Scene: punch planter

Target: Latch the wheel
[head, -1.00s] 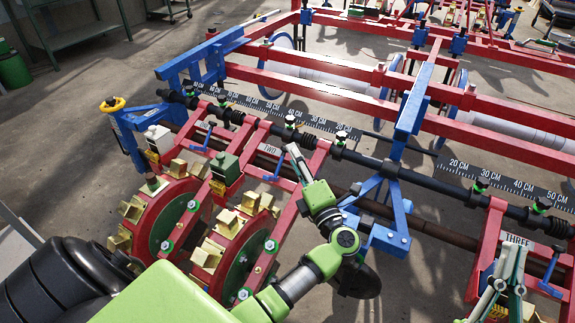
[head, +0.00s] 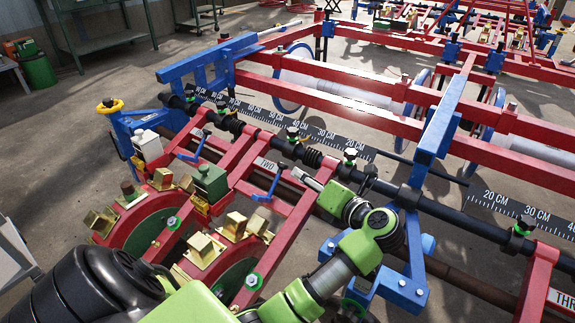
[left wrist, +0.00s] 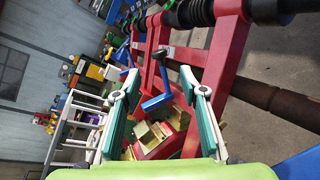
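Two red punch wheels with green discs and brass blocks, a left one (head: 155,222) and a right one (head: 222,275), sit at the lower left of the head view. A blue lever (head: 268,187) stands on the red frame near the TWO plate (head: 268,166); another blue lever (head: 195,147) is farther left. My left gripper (head: 302,177) is just right of the TWO lever. In the left wrist view, my left gripper (left wrist: 159,78) is open and empty, with a blue lever (left wrist: 155,98) showing between its fingers; contact is unclear. My right gripper is out of view.
A black bar (head: 290,150) with clamps and a centimetre scale (head: 335,140) runs behind the levers. A green box (head: 210,182) and a white box (head: 147,145) stand on the wheel frames. A blue upright (head: 440,120) rises right of my left gripper.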

